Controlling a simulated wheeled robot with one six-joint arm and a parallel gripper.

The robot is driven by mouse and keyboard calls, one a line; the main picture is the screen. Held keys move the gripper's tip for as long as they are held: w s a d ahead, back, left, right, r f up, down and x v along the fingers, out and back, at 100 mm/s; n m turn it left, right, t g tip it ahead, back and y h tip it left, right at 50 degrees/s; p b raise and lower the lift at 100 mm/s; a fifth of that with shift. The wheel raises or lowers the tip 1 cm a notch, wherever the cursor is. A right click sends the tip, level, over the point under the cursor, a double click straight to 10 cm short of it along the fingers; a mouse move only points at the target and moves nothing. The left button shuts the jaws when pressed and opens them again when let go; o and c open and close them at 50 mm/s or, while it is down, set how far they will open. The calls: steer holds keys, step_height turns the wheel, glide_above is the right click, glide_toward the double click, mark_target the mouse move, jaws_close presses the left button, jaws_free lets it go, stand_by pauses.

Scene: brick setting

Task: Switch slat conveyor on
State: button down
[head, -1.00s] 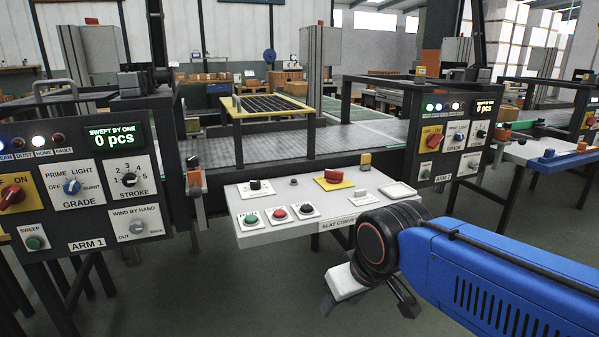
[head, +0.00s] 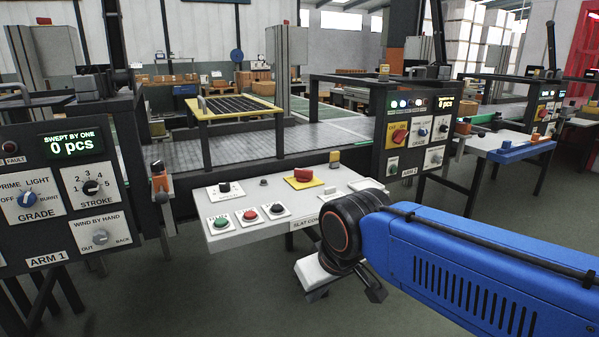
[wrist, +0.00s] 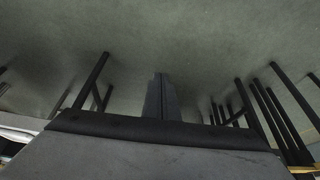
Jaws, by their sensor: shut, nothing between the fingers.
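The slat conveyor's control panel (head: 228,243) is a pale sloped board at the middle of the head view, its front label partly hidden by my arm. Its front row has a green button (head: 221,222), a red button (head: 249,215) and a black one (head: 277,209). Behind them are a black knob (head: 224,187) and a red switch on a yellow plate (head: 303,175). The slatted bed (head: 240,150) lies behind. My gripper shows in the wrist view (wrist: 160,80), shut and empty, over bare floor. In the head view my wrist hangs at the panel's front right, apart from the buttons.
Dark table legs show in the wrist view (wrist: 92,80). The floor in front is clear.

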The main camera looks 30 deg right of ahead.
steer(key=w+d+r+m+h, duration=0.1)
steer(key=w+d+r+m, duration=0.2)
steer(key=w+r, duration=0.3)
steer(key=w+d+r+m+g+h, duration=0.1)
steer(key=w+d+r+m, duration=0.2)
steer(key=w, duration=1.4)
steer(key=w+d+r+m+g+h, duration=0.1)
steer(key=w+d+r+m, duration=0.2)
steer(key=w+d+r, duration=0.4)
steer(key=w+r, duration=0.3)
steer(key=w, duration=0.2)
steer(key=shift+w+d+m, duration=0.2)
steer(key=shift+w+m, duration=0.05)
steer(key=shift+m, duration=0.15)
glide_toward(297, 178)
steer(key=f, duration=0.1)
steer(key=s+a+f, duration=0.2)
steer(key=f, duration=0.1)
steer(key=shift+w+d+f, duration=0.15)
steer(key=shift+w+d, duration=0.65)
steer(key=shift+d, duration=0.05)
steer(key=shift+w+d, duration=0.6)
steer(key=shift+d, duration=0.05)
